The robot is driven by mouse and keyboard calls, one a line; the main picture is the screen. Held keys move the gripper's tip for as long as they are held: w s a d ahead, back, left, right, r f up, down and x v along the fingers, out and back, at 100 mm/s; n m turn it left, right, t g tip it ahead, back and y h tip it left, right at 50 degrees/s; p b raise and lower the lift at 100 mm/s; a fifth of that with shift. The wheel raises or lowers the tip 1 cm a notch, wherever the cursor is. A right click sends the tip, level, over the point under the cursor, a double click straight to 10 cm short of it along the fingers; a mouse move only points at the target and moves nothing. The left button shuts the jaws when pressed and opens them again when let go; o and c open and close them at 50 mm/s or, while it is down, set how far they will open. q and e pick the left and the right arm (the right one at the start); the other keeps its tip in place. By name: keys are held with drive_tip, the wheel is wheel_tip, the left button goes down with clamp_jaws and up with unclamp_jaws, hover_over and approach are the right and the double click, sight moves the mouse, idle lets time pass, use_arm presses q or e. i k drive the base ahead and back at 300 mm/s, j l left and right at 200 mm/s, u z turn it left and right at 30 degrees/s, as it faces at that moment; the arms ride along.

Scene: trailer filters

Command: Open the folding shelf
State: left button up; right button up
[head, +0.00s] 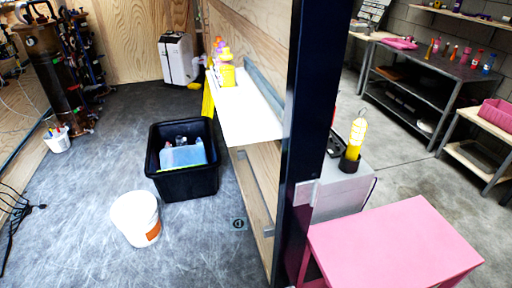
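A white shelf board (243,112) runs along the wooden wall on the left side of the dark post, with yellow and pink bottles (226,72) at its far end. Below it is a wooden panel (262,165) with grey metal strips. I cannot tell for certain which part is the folding shelf, or whether it is folded. Neither of my grippers shows in the head view.
A dark post (311,120) stands upright in the middle. On the left floor are a black crate (184,186) with items and a white bucket (132,218). A pink table (395,248) and a grey cabinet (343,192) with a yellow lamp stand right of the post.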

sight(264, 157)
drive_tip(key=i+j+u, duration=0.2)
drive_tip(key=i+j, duration=0.7)
